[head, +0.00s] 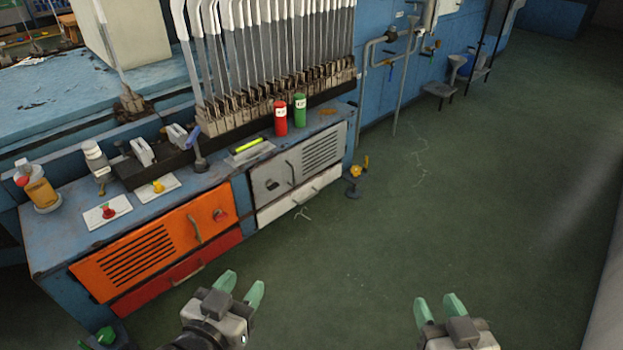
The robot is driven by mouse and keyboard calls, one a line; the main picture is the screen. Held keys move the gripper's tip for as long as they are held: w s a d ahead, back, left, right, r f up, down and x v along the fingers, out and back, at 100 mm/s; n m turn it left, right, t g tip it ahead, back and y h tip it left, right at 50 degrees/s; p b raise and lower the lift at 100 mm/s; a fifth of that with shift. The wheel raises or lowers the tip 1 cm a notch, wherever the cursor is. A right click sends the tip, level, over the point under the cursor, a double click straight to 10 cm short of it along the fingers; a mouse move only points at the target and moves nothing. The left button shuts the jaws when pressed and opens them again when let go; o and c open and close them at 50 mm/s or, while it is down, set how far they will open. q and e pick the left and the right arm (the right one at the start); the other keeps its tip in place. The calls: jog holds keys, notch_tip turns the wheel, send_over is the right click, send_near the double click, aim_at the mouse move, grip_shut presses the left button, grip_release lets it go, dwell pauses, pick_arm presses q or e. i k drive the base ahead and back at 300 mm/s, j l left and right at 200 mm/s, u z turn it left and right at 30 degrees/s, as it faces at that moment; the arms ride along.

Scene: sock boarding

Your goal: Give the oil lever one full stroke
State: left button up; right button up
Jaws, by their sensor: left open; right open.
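I cannot tell for sure which part is the oil lever. A bottle of amber liquid (40,190) with a red part on top stands at the bench's left end. My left gripper (240,288) is open and empty, in front of the orange cabinet. My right gripper (438,308) is open and empty over the floor, further right. Both are well apart from the bench top.
The blue bench (62,237) also carries a red button (107,211), a yellow button (157,187), a red can (280,118) and a green can (299,110). A row of tall boards (255,40) stands behind. A yellow-topped fitting (354,173) is by the cabinets.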

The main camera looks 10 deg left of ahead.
aim_at(25, 180)
jog(key=j+z, duration=0.25)
jog(key=j, duration=0.2)
jog(key=k+j+z, duration=0.1)
jog(key=j+z, duration=0.15)
jog(key=j, duration=0.15)
jog(key=k+j+z, duration=0.1)
jog(key=j+z, duration=0.2)
jog(key=k+j+z, duration=0.25)
jog(key=j, duration=0.25)
jog(key=j+z, duration=0.25)
jog(key=j, duration=0.15)
jog(key=k+j, duration=0.25)
jog(key=j, duration=0.2)
jog(key=k+j, duration=0.25)
jog(key=j, duration=0.2)
jog(key=k+j, duration=0.25)
jog(key=j, duration=0.2)
jog(key=k+j, duration=0.25)
jog(key=j, duration=0.25)
jog(key=k+j, duration=0.25)
jog(key=j, duration=0.2)
jog(key=k+j, duration=0.25)
jog(key=j, duration=0.2)
jog(key=k+j, duration=0.25)
jog(key=j, duration=0.2)
jog(key=k+j, duration=0.25)
jog(key=j, duration=0.2)
jog(key=l+u, duration=0.25)
jog(key=i+l, duration=0.05)
